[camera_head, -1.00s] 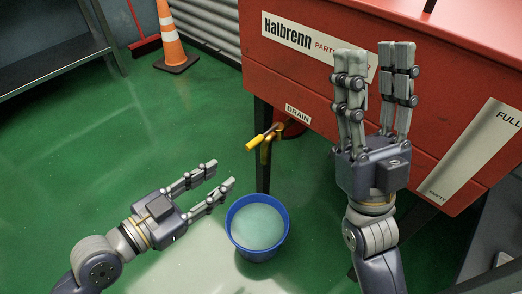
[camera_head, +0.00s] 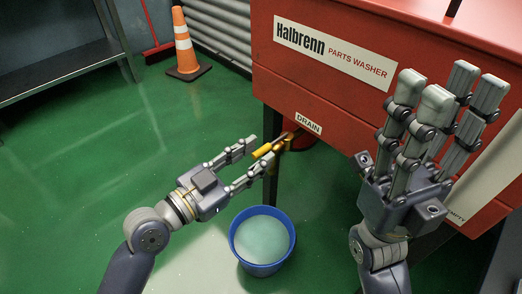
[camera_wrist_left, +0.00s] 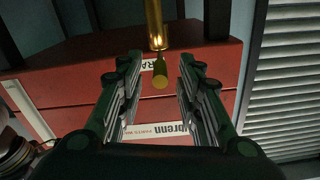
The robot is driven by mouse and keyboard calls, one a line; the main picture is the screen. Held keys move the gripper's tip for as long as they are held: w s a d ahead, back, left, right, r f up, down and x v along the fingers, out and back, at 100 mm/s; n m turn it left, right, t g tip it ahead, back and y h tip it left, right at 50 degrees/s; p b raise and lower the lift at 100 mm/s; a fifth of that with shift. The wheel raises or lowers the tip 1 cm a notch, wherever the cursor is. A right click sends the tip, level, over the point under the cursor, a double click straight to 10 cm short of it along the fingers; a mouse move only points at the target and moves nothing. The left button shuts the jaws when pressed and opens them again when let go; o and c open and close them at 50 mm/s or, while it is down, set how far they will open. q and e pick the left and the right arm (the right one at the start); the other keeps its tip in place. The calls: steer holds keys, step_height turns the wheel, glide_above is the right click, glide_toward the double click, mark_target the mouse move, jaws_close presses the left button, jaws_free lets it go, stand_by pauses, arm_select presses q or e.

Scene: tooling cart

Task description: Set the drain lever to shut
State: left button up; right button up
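The drain lever (camera_head: 263,151) has a yellow handle and sticks out from the valve under the DRAIN label (camera_head: 308,124) on the red parts washer. In the left wrist view, the round end of the handle (camera_wrist_left: 160,80) sits between the two fingers, with the brass pipe behind it. My left gripper (camera_head: 262,149) is open, its fingers on either side of the handle, with gaps showing in the wrist view. My right gripper (camera_head: 448,88) is open and empty in front of the washer. The valve body is partly hidden behind the left fingers and handle.
A blue bucket (camera_head: 234,246) with pale liquid stands on the green floor below the drain. The red parts washer (camera_head: 340,100) fills the upper right. An orange cone (camera_head: 183,45) and a metal shelf (camera_head: 60,60) stand at the left. The floor at left is clear.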

mark_target(270, 145)
arm_select(q)
steer(key=shift+x, duration=1.25)
jaws_close()
